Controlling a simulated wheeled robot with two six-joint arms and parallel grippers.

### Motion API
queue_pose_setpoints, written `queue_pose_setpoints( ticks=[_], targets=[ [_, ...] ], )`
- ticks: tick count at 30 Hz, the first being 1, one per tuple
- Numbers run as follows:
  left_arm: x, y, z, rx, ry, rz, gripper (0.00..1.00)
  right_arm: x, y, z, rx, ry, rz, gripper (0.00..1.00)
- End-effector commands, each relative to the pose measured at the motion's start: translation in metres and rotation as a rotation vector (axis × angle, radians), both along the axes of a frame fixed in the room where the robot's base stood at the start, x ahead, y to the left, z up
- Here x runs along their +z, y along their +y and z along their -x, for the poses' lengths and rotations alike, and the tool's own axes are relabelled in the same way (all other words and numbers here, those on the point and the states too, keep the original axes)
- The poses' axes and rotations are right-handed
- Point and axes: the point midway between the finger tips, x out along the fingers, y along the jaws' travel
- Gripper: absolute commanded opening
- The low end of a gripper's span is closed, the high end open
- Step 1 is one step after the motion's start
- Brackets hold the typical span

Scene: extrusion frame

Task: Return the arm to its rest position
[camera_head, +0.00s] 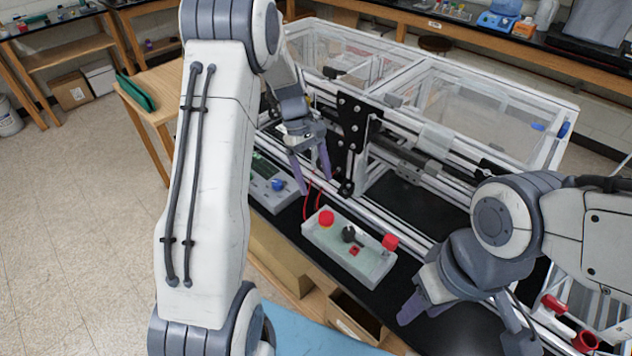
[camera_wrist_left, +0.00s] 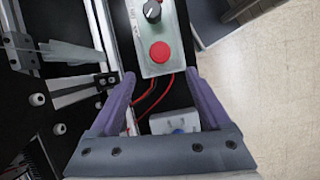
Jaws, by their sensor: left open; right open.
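My left gripper (camera_head: 311,182) hangs in front of the extrusion frame (camera_head: 440,165), beside its black plate. Its purple fingers are apart, and nothing shows between the tips in the left wrist view (camera_wrist_left: 160,84). My left arm rises across the left middle of the head view. My right gripper (camera_head: 467,330) is at the lower right, over the black bench top, with its fingers spread and nothing seen between them. Part of its lower end is cut off by the picture edge.
A pale control box (camera_head: 335,257) with red buttons lies between the grippers; it also shows in the left wrist view (camera_wrist_left: 140,38). A grey instrument (camera_head: 268,190) with a blue knob and red wires are close by. Open floor (camera_head: 85,200) lies at left.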

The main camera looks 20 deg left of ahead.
Motion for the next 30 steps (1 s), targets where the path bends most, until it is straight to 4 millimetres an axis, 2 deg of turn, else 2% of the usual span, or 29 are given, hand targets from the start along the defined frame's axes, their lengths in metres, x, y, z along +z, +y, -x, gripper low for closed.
queue_pose_setpoints(
  ticks=[10, 11, 14, 17, 18, 22, 25, 27, 30],
  targets=[
    [0.001, -0.003, 0.001, -0.014, -0.004, -0.001, 0.81, 0.000, 0.000, 0.000, 0.000, 0.000, 0.000, 0.45],
    [0.003, -0.007, 0.002, -0.030, -0.009, -0.003, 0.81, -0.001, 0.000, 0.000, 0.000, 0.000, 0.000, 0.45],
    [0.015, -0.035, 0.012, -0.150, -0.045, -0.015, 0.81, -0.004, 0.000, 0.000, 0.000, 0.000, 0.000, 0.45],
    [0.034, -0.080, 0.038, -0.371, -0.109, -0.034, 0.81, -0.010, 0.000, 0.000, 0.000, 0.000, 0.000, 0.45],
    [0.042, -0.100, 0.053, -0.480, -0.142, -0.040, 0.81, -0.012, 0.000, 0.000, 0.001, 0.000, 0.000, 0.45],
    [0.061, -0.151, 0.114, -0.853, -0.252, -0.054, 0.81, -0.020, 0.000, 0.000, 0.001, 0.000, 0.000, 0.45],
    [0.068, -0.173, 0.164, -1.128, -0.335, -0.055, 0.81, -0.025, 0.000, 0.000, 0.001, 0.000, 0.000, 0.45],
    [0.068, -0.181, 0.195, -1.299, -0.387, -0.053, 0.81, -0.028, 0.000, 0.000, 0.001, 0.000, 0.000, 0.45],
    [0.066, -0.184, 0.229, -1.494, -0.449, -0.046, 0.81, -0.031, 0.000, 0.000, 0.002, 0.000, 0.000, 0.45]
  ],
)
